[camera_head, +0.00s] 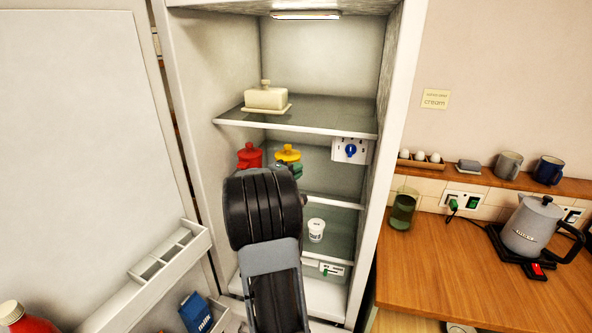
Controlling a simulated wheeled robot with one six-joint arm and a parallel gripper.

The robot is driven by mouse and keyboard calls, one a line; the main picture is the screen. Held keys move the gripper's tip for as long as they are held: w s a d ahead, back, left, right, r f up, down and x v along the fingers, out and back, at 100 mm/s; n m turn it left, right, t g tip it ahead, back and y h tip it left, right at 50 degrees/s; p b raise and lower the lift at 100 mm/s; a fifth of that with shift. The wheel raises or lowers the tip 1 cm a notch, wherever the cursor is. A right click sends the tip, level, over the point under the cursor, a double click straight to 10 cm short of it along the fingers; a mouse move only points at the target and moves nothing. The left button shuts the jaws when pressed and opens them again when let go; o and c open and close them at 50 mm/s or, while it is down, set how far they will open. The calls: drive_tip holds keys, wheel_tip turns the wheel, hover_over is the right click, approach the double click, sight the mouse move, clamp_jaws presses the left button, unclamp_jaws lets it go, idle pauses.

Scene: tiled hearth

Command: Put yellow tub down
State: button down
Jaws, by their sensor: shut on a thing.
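The yellow tub (288,153) with a knobbed lid shows on the middle level inside the open fridge, just right of a red tub (249,157). My gripper (291,168) reaches into the fridge from below and is shut on the yellow tub. My dark arm hides the tub's lower part and most of the gripper. I cannot tell whether the tub's base touches the shelf.
A butter dish (266,98) stands on the glass shelf (340,117) above. A small white pot (316,230) stands on the lower shelf. The open door (150,270) is at left, the wooden counter (430,275) at right.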

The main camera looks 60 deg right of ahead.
drive_tip(key=shift+f, duration=0.25)
drive_tip(key=shift+f, duration=0.15)
drive_tip(key=c, duration=1.1)
unclamp_jaws()
drive_tip(key=shift+c, duration=0.2)
drive_tip(key=s+a+f+t+y+b, duration=0.1)
drive_tip(key=a+y, duration=0.5)
drive_tip(key=a, duration=0.9)
drive_tip(key=s+a+f+n+t+y+b, duration=0.1)
drive_tip(key=a+f+y, duration=0.4)
drive_tip(key=a, duration=1.1)
drive_tip(key=s+a+f+t+y+b, duration=0.2)
drive_tip(key=a+y, duration=0.4)
drive_tip(key=a, duration=0.9)
drive_tip(key=s+f+t, duration=0.1)
drive_tip(key=t, duration=0.1)
drive_tip(key=shift+a+n+t+y, duration=0.2)
drive_tip(key=shift+n+t+y, duration=0.1)
drive_tip(key=shift+t+y, duration=0.1)
